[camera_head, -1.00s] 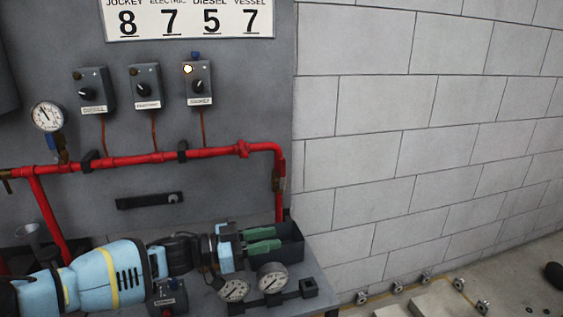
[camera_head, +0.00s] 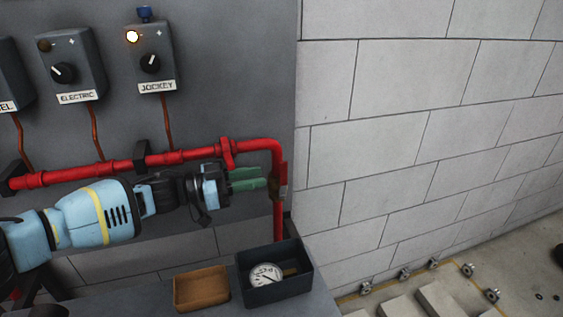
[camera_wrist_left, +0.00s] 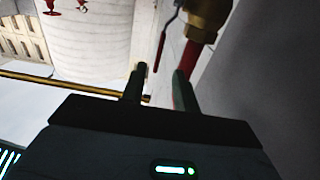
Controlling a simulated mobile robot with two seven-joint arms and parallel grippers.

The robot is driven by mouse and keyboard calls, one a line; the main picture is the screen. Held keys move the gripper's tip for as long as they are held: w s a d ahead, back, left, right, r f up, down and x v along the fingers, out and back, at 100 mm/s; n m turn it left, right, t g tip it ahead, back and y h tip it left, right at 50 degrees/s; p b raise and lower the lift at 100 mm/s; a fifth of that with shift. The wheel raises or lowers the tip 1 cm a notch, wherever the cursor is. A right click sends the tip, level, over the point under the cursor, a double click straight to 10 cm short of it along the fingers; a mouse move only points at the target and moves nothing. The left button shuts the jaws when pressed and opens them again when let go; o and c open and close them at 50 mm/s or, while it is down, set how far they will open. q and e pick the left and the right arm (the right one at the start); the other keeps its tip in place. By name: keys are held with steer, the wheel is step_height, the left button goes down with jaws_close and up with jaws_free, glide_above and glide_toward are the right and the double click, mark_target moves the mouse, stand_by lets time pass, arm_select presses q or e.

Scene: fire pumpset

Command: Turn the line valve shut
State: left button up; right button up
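The line valve (camera_head: 276,187) is a brass body on the vertical red pipe at the right end of the pipe run. It shows at the top of the left wrist view (camera_wrist_left: 208,18), with a thin lever (camera_wrist_left: 164,42) hanging down beside it, dark above and reddish at its lower end. My left gripper (camera_head: 262,178) has its green fingers pointing at the valve from the left. In the left wrist view the fingers are apart, with the lever's lower end near the gap between them. I cannot tell whether they touch it. My right gripper is not in view.
Below the gripper, a dark bin (camera_head: 254,297) holding a gauge (camera_head: 265,275) and a brown tray (camera_head: 201,291) stand on the bench. The red pipe (camera_head: 190,156) runs along the wall panel behind my arm. A block wall (camera_head: 420,140) stands to the right.

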mark_target(280, 173)
arm_select(q)
steer(key=x, duration=0.7)
steer(key=shift+d, duration=0.4)
jaws_close()
